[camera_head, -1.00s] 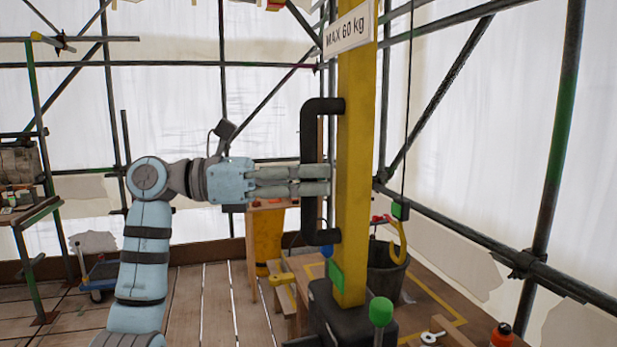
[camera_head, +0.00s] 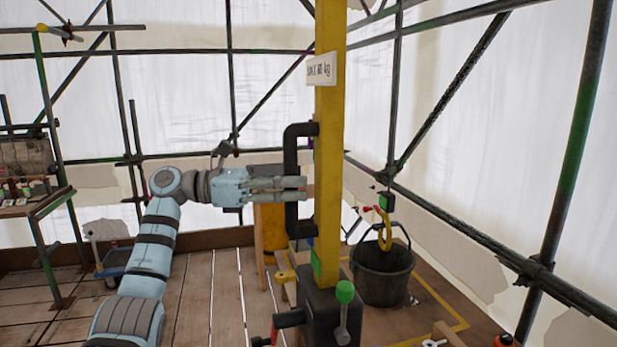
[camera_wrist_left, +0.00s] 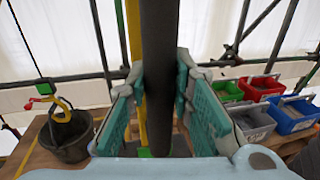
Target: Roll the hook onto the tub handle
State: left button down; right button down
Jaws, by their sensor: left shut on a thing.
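A yellow hook (camera_head: 384,230) hangs on a line below a green block (camera_head: 388,200). The black tub (camera_head: 383,278) stands on a wooden platform, its handle (camera_head: 404,233) raised near the hook. In the head view the hook overlaps the handle; I cannot tell if they are engaged. The left wrist view also shows the hook (camera_wrist_left: 62,110) above the tub (camera_wrist_left: 68,138). My left gripper (camera_head: 303,189) is shut on the upright black grab bar (camera_head: 292,160) of the yellow post (camera_head: 328,140). My right gripper is not in view.
The post stands on a dark base (camera_head: 330,310) beside a lever with a green knob (camera_head: 345,291). Coloured bins (camera_wrist_left: 262,86) show at right in the wrist view. Scaffold tubes (camera_head: 450,90) enclose the place. The plank floor (camera_head: 215,290) is open at the left.

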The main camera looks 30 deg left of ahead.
pick_arm(q)
jog(key=shift+s+d+r, duration=0.1)
jog(key=shift+s+d, duration=0.05)
jog(key=c, duration=1.8)
grip_release()
jog(key=o, duration=0.3)
jog(key=shift+a, duration=0.2)
jog(key=shift+o, duration=0.4)
jog(key=shift+w+a+f, duration=0.2)
jog(key=shift+w, duration=0.1)
jog(key=shift+s+d+r, duration=0.1)
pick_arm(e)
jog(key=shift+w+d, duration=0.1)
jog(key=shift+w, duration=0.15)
pick_arm(q)
jog(key=v, duration=1.2)
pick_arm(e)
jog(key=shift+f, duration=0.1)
